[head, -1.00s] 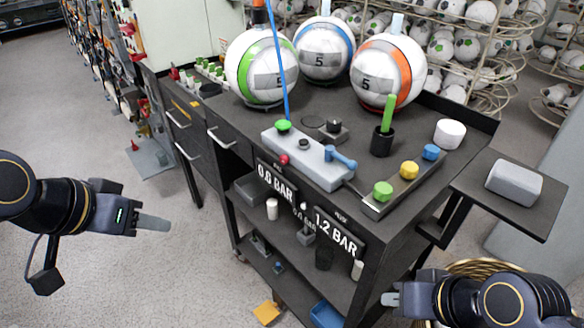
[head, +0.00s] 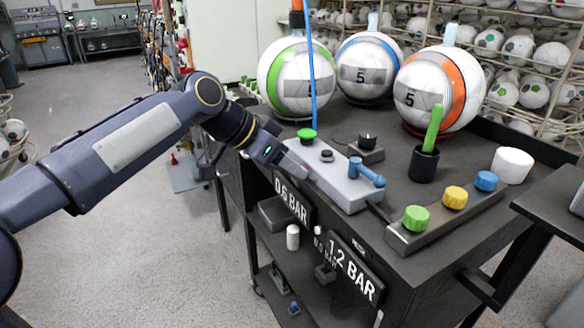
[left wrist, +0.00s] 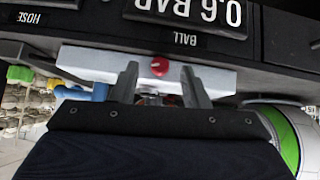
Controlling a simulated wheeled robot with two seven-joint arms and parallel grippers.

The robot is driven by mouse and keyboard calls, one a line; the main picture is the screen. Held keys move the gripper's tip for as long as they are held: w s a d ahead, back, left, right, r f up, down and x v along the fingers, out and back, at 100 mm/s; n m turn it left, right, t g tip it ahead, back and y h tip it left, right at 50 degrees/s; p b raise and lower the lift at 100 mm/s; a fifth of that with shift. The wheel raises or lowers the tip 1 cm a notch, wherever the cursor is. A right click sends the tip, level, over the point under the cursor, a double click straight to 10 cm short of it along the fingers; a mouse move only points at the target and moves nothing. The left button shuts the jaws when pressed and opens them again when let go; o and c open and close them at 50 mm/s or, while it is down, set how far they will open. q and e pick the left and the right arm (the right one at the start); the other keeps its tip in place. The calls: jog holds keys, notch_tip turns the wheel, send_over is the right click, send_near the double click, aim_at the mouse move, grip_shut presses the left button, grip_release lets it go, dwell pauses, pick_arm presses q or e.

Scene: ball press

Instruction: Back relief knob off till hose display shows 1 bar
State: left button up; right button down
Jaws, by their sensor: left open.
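The red relief knob (left wrist: 160,66) sticks out of the front of the grey valve block (head: 345,187). It shows between my left fingertips in the left wrist view; in the head view my gripper hides it. My left gripper (head: 293,166) is open at the block's front left, with a finger on either side of the knob; I cannot tell whether they touch it. The hose display (head: 354,272) reads 1.2 BAR. The ball display (head: 291,203) reads 0.6 BAR. My right gripper is out of view.
A blue hose (head: 312,80) rises by the green knob (head: 307,134) on the block. A blue lever (head: 366,172) sits at its right end. Three balls stand behind. A strip with a green button (head: 416,218) lies to the right, near a black cup (head: 423,165).

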pick_arm(q)
jog(key=shift+w+d+f, duration=0.2)
jog(key=shift+d+f, duration=0.15)
jog(key=shift+f, duration=0.05)
jog(key=shift+c, duration=0.2)
grip_shut()
jog(key=g+p, duration=0.1)
jog(key=n+h+p, duration=0.1)
jog(key=p, duration=0.1)
jog(key=g+h+p, duration=0.1)
jog(key=shift+w+a+f+n+g, duration=0.1)
jog(key=shift+w+a+n+g, duration=0.2)
jog(key=shift+n, duration=0.1)
jog(key=shift+o, duration=0.2)
grip_release()
